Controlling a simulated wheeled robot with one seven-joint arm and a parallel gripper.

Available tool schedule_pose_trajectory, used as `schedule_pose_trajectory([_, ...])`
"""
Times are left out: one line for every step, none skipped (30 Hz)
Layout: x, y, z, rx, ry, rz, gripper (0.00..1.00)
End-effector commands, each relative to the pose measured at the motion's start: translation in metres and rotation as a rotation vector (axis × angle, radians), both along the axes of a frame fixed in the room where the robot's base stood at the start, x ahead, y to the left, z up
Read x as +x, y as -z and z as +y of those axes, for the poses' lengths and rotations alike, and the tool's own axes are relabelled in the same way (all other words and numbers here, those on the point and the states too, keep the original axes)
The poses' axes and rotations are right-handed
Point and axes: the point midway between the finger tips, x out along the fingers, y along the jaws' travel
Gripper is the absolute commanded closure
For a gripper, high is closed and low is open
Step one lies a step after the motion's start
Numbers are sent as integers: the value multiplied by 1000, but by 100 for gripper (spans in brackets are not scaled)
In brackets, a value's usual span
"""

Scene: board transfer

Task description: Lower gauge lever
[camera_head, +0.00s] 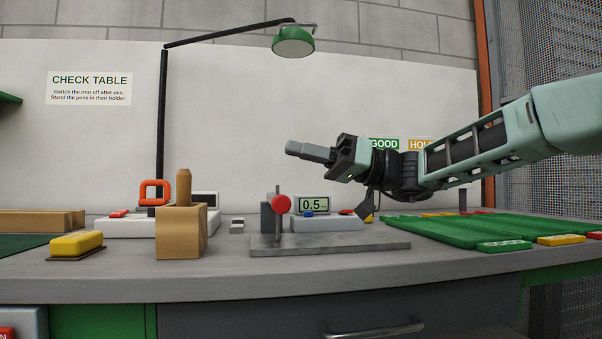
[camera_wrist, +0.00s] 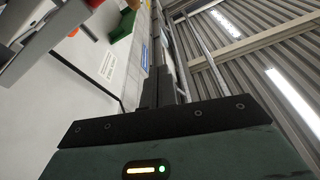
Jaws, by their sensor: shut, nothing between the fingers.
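The gauge stands near the front middle of the bench on a flat grey base plate (camera_head: 330,246). Its lever carries a round red knob (camera_head: 281,204) beside a dark upright block (camera_head: 267,217). A thin rod stands at the knob, and the lever arm itself is hard to make out. Behind it, a small display (camera_head: 314,205) reads about 0.5. My gripper (camera_head: 290,148) is shut and empty, held level and pointing left, above the knob and apart from it. The wrist view shows its closed fingers (camera_wrist: 163,88); I cannot identify the gauge there.
A green lamp (camera_head: 293,42) hangs above. The space around my gripper is clear.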

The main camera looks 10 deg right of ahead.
Motion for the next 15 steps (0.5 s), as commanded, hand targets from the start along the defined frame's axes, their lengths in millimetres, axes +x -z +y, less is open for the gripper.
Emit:
schedule_pose_trajectory([-2,16,0,0,0,-24,100])
schedule_pose_trajectory([-3,18,0,0,1,-37,100])
schedule_pose_trajectory([-5,22,0,0,2,-56,100])
schedule_pose_trajectory([-5,24,0,0,2,-70,100])
schedule_pose_trajectory([-6,26,0,0,1,-83,100])
schedule_pose_trajectory([-8,29,0,0,1,-99,100])
schedule_pose_trajectory([-9,31,0,0,1,-99,100])
schedule_pose_trajectory([-9,33,0,0,1,-97,100])
schedule_pose_trajectory([-10,36,0,0,1,-97,100])
schedule_pose_trajectory([-11,37,0,0,1,-96,100])
schedule_pose_trajectory([-11,39,0,0,0,-95,100])
schedule_pose_trajectory([-12,41,0,1,1,-95,100])
schedule_pose_trajectory([-12,42,0,1,1,-95,100])
schedule_pose_trajectory([-13,43,0,1,1,-95,100])
schedule_pose_trajectory([-13,44,0,1,1,-95,100])
